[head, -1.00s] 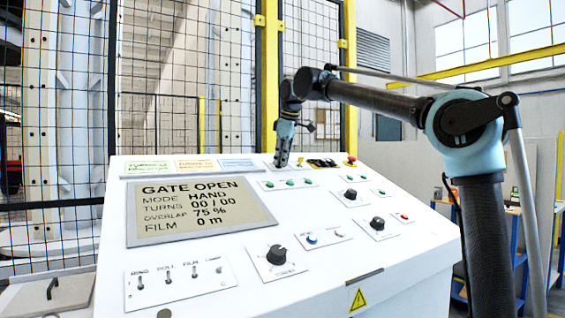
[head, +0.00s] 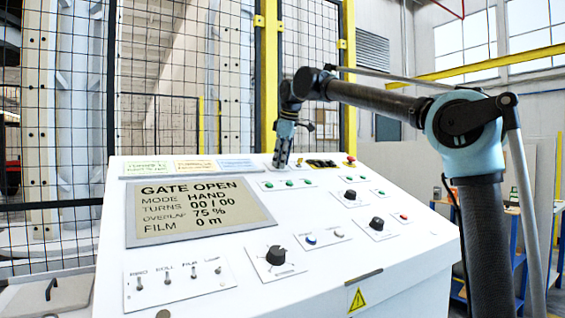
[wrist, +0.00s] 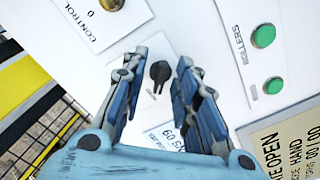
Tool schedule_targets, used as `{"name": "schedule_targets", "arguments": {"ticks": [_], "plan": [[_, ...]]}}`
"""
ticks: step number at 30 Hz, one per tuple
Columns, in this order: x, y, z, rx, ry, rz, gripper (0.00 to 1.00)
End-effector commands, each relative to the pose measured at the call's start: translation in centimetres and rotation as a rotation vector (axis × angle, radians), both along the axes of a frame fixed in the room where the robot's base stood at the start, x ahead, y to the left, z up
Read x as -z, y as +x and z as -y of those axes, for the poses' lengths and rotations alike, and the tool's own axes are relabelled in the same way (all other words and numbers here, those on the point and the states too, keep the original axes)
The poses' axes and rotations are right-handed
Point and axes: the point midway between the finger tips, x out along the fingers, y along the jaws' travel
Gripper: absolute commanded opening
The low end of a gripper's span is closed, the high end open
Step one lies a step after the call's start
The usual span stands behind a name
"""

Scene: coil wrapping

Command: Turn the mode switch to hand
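The mode switch is probably the small black knob (wrist: 159,72) on a white plate in the wrist view. Its label is not readable there, and my gripper hides it in the head view. My gripper (wrist: 159,61) is open, with one blue finger on each side of the knob and gaps showing between. In the head view my gripper (head: 282,156) points down at the far edge of the white control panel (head: 330,270). The display (head: 198,210) reads GATE OPEN, MODE HAND, TURNS 00/00, OVERLAP 75 %, FILM 0 m.
A red button (head: 350,159) is at the panel's far right. Other black knobs (head: 377,224) and toggles (head: 167,280) lie nearer. A mesh fence (head: 160,110) stands behind.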

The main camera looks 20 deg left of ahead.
Motion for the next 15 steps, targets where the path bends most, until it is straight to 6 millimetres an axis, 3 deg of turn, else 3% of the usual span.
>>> {"name": "schedule_targets", "arguments": {"ticks": [5, 15], "plan": [[-1.2, -0.4, 0.4, 0.0, 0.0, -0.001, 0.28], [-6.7, -1.8, 2.1, 0.0, 0.0, -0.001, 0.28]]}}
